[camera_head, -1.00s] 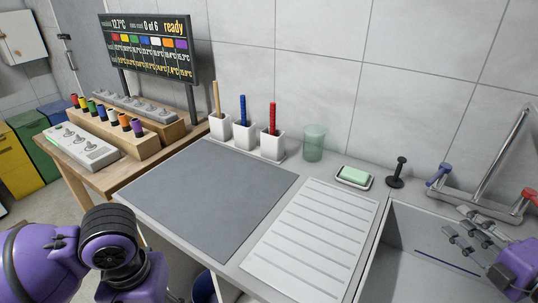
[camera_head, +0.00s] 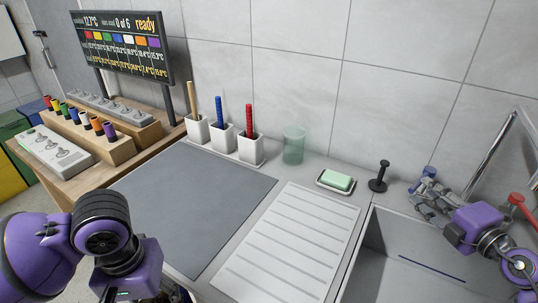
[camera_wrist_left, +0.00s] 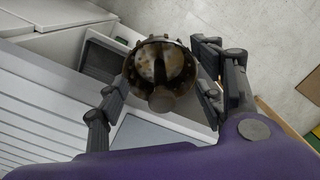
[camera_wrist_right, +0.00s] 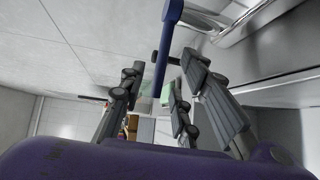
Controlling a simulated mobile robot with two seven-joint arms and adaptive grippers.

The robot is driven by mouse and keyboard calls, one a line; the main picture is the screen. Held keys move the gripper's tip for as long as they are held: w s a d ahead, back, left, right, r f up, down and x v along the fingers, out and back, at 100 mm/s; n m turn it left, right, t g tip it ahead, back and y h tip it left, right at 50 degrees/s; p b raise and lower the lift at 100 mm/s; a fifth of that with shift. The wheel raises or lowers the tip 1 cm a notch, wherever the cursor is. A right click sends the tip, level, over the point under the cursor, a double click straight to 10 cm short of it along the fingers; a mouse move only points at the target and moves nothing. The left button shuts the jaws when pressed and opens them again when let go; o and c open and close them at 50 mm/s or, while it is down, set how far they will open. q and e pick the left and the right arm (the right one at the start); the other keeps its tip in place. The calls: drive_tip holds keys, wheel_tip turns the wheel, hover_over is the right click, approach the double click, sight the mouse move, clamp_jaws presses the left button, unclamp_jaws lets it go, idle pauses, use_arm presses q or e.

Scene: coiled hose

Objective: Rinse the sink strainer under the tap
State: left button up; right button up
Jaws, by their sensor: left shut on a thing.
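The sink strainer (camera_wrist_left: 160,68), a round metal cup with brown grime, shows in the left wrist view. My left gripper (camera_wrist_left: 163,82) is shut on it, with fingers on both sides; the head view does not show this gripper. My right gripper (camera_head: 430,193) is at the tap's blue handle (camera_head: 429,171), over the sink's back edge. In the right wrist view the blue handle (camera_wrist_right: 165,45) stands between the spread fingers; I cannot tell whether they touch it. The tap's grey metal pipe (camera_head: 488,160) rises at the right, beside a red handle (camera_head: 517,198). No water is visible.
The grey sink (camera_head: 400,250) lies at front right, beside a ribbed white drainboard (camera_head: 290,240). A green soap in a dish (camera_head: 336,181), a black knob-topped post (camera_head: 379,176), a green glass (camera_head: 293,145) and brushes in white cups (camera_head: 250,148) line the back. A grey mat (camera_head: 190,200) is clear.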

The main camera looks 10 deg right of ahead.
sight(419, 181)
drive_tip(key=shift+w+a+f, duration=0.1)
drive_tip(key=shift+w+f, duration=0.1)
drive_tip(key=shift+w, duration=0.95)
drive_tip(key=shift+w+a+f, duration=0.1)
drive_tip(key=shift+w+f, duration=0.05)
drive_tip(key=shift+w, duration=0.95)
clamp_jaws()
